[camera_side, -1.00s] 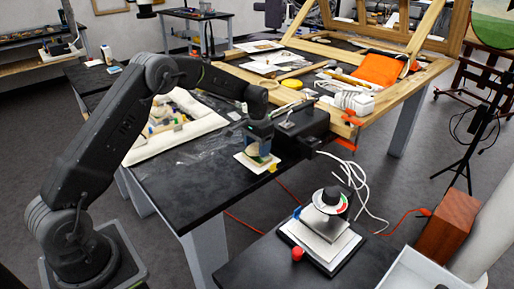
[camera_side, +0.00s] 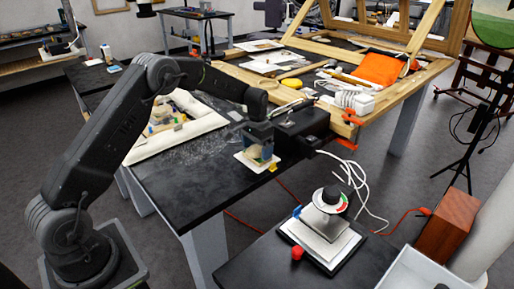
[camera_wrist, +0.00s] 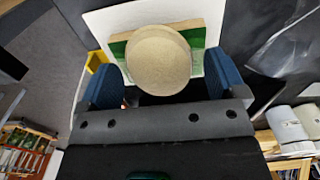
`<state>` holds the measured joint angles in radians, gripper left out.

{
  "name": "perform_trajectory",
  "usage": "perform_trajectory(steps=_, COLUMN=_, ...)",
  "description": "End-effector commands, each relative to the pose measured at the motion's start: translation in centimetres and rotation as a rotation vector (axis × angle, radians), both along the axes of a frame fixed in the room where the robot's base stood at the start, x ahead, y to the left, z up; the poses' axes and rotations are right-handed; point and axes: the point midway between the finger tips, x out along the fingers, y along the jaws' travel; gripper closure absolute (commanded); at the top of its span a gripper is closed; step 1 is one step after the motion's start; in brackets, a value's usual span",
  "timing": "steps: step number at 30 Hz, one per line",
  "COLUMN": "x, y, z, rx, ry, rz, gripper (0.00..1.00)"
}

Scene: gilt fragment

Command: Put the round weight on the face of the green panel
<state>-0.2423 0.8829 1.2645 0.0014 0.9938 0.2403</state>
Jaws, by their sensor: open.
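The round weight (camera_wrist: 158,62) is a thick beige disc in the wrist view. It lies over the middle of the green panel (camera_wrist: 197,38), whose green and tan parts show on both sides of it. The panel lies on a white sheet (camera_wrist: 105,22). My gripper (camera_wrist: 162,72) is open, with one blue finger on each side of the weight. In the side view my gripper (camera_side: 260,148) is low over the panel at the dark table's right edge. The fingers partly hide the weight there. I cannot tell whether either finger touches it.
A yellow piece (camera_wrist: 97,60) sits at the sheet's edge. A white-framed tray of fragments (camera_side: 172,125) lies to the left. Clear plastic film (camera_wrist: 285,48) lies to the right in the wrist view.

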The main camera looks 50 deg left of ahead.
Motion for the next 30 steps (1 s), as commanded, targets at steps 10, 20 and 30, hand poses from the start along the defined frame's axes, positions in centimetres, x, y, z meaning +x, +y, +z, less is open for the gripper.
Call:
perform_trajectory(steps=10, x=0.1, y=0.0, z=6.0, rx=0.002, ry=-0.006, rz=0.0, gripper=0.1)
perform_trajectory(steps=20, x=0.1, y=0.0, z=11.3, rx=0.001, ry=-0.003, rz=0.0, gripper=0.1)
perform_trajectory(steps=30, x=-0.6, y=-0.6, z=13.5, rx=0.004, ry=-0.017, rz=-0.001, gripper=0.1)
